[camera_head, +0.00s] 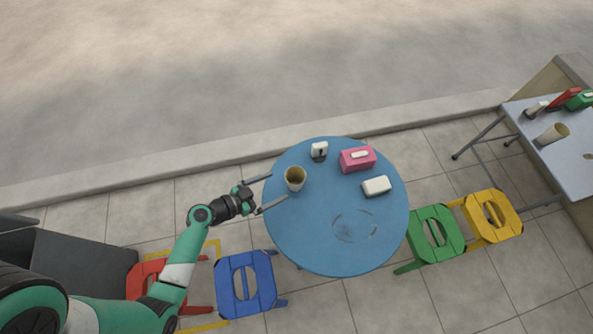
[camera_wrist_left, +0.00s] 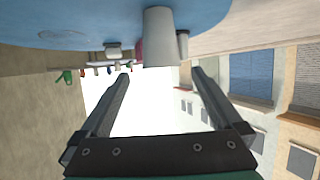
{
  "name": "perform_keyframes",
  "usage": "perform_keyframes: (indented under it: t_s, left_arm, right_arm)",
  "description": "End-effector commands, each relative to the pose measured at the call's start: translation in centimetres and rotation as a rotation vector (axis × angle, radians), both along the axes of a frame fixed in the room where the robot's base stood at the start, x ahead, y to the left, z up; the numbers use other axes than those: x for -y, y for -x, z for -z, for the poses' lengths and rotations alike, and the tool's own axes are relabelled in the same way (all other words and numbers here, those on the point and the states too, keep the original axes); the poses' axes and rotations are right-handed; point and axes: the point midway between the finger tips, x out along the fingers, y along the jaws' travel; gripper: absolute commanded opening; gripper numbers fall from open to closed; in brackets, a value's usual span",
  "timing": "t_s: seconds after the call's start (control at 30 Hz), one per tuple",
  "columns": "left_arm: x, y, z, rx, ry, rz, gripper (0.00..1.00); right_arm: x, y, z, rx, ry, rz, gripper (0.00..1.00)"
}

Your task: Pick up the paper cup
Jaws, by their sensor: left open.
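The paper cup (camera_head: 294,181) stands upright near the left edge of the round blue table (camera_head: 300,237). It is pale outside with a brownish inside. My left gripper (camera_head: 270,193) is open at the table's left edge, its two fingers spread toward the cup, one on each side of its line. In the left wrist view the cup (camera_wrist_left: 158,38) is ahead of the open fingers, between them and apart from them. That view looks upside down. My right gripper is not seen.
A pink tissue box (camera_head: 357,160), a small white holder (camera_head: 319,150) and a white box (camera_head: 376,186) stand on the table to the right of the cup. Blue (camera_head: 246,286), green (camera_head: 436,235) and yellow (camera_head: 491,216) stools surround it.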

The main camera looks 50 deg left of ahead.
Motion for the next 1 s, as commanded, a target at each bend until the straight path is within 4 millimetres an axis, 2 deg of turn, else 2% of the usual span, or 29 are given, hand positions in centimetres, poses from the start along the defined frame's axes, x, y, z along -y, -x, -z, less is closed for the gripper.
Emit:
perform_keyframes:
  t_s: [0.13, 0.4, 0.67, 0.9, 1.0]
  left_arm:
    - [0.1, -1.0, 0.3, 0.002, -0.002, 0.004, 1.0]
    - [0.7, -5.4, 2.2, 0.002, -0.003, 0.005, 1.0]
    - [0.8, -6.6, 2.7, 0.003, -0.003, 0.002, 1.0]
    - [1.2, -10.1, 4.4, 0.003, -0.003, 0.005, 1.0]
    - [1.3, -10.7, 4.5, 0.003, -0.003, 0.002, 1.0]
  right_arm:
    - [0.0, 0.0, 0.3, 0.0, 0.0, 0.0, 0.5]
    - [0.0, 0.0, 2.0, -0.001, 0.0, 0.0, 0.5]
    - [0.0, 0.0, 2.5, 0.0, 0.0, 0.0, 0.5]
    - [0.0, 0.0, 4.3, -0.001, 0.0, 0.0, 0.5]
    - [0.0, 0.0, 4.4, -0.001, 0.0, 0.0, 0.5]
